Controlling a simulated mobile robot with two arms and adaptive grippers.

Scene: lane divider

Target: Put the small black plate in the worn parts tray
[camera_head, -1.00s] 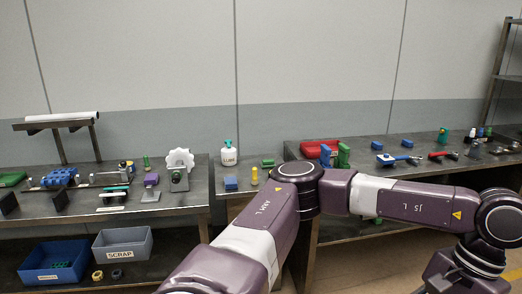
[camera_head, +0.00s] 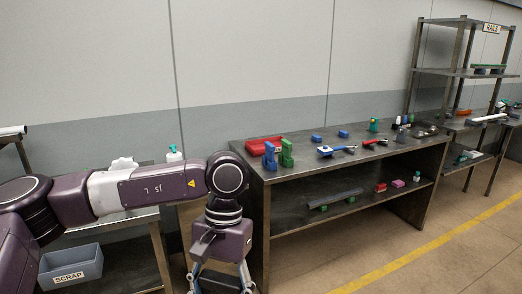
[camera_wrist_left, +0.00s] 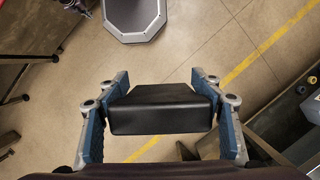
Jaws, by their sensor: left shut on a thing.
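The small black plate (camera_wrist_left: 160,110) shows in the left wrist view as a dark block between the two blue-padded fingers. My left gripper (camera_wrist_left: 162,105) is shut on it and holds it above bare floor. In the head view my left gripper (camera_head: 222,284) hangs at the bottom edge, in front of the middle bench's left end; the plate is not clear there. A red tray (camera_head: 262,147) lies at the back left of the middle bench, but I cannot read any worn parts label on it. My right gripper is not in view.
The middle bench (camera_head: 310,165) carries blue and green blocks and hammers, with a dark bar (camera_head: 335,199) on its lower shelf. A grey SCRAP bin (camera_head: 70,267) is at the lower left. A shelf rack (camera_head: 455,73) stands at the right. Floor at the front right is clear.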

